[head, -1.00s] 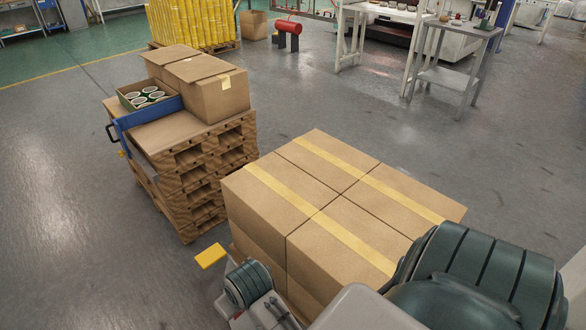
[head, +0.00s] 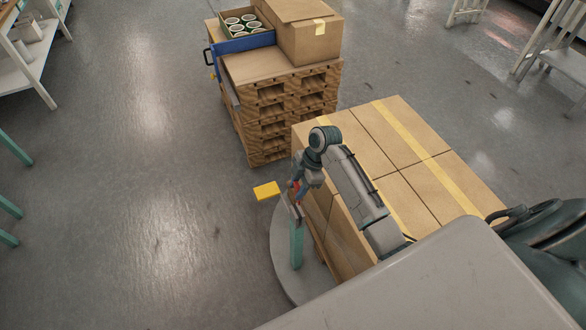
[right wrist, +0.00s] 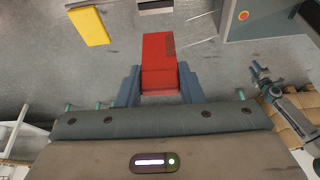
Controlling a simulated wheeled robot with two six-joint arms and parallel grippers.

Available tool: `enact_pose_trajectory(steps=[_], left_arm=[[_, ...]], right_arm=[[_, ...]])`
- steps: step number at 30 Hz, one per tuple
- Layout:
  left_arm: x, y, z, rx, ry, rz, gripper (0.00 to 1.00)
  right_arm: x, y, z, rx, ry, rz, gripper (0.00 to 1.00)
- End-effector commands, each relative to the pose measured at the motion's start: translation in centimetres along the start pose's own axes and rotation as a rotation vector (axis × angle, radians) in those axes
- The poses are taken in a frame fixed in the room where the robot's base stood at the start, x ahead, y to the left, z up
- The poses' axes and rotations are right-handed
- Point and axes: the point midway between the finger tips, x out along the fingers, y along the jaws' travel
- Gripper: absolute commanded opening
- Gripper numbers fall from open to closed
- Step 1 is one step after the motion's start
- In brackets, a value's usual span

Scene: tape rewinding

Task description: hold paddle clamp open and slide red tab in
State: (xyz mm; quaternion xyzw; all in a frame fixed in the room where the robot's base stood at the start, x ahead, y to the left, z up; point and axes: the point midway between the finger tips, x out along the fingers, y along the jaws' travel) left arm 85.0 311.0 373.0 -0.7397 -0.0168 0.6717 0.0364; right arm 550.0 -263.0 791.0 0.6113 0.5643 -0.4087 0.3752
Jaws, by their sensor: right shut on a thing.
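My right gripper (head: 296,192) reaches down beside the cardboard stack. In the right wrist view its fingers (right wrist: 160,85) are shut on the red tab (right wrist: 158,62), a red block that sticks out beyond them. The red tab shows only as a small spot in the head view (head: 296,186). The yellow paddle (head: 266,190) lies left of the gripper, apart from it; it also shows in the right wrist view (right wrist: 88,25). The clamp's jaw is not clear. A small grey arm end, likely my left gripper (right wrist: 262,82), shows at the right wrist view's right side; its opening is unclear.
A taped cardboard stack (head: 400,150) stands right beside my right arm. A teal post (head: 297,245) stands on a round grey base (head: 283,268) below the gripper. A pallet stack (head: 270,105) with boxes stands behind.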

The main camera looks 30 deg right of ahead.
Motion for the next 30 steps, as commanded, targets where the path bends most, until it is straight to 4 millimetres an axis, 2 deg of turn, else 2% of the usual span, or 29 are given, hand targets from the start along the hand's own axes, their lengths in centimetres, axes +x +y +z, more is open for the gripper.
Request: enact_pose_trajectory(steps=[3, 8, 22, 30], left_arm=[[0.0, 0.0, 0.2, 0.0, -0.001, 0.0, 0.36], [0.8, 0.1, 0.3, 0.0, -0.001, 0.0, 0.36], [5.6, 0.5, 0.4, 0.0, 0.001, 0.0, 0.36], [6.2, 0.6, -0.1, 0.0, 0.006, 0.001, 0.36]], right_arm=[[-0.2, 0.2, 0.3, -0.023, 0.0, -0.011, 0.02], [0.6, 0.2, 0.6, -0.025, -0.001, -0.012, 0.02], [5.0, 0.2, 2.4, -0.024, -0.002, -0.011, 0.02], [5.5, 0.2, 2.6, -0.024, -0.002, -0.01, 0.02]])
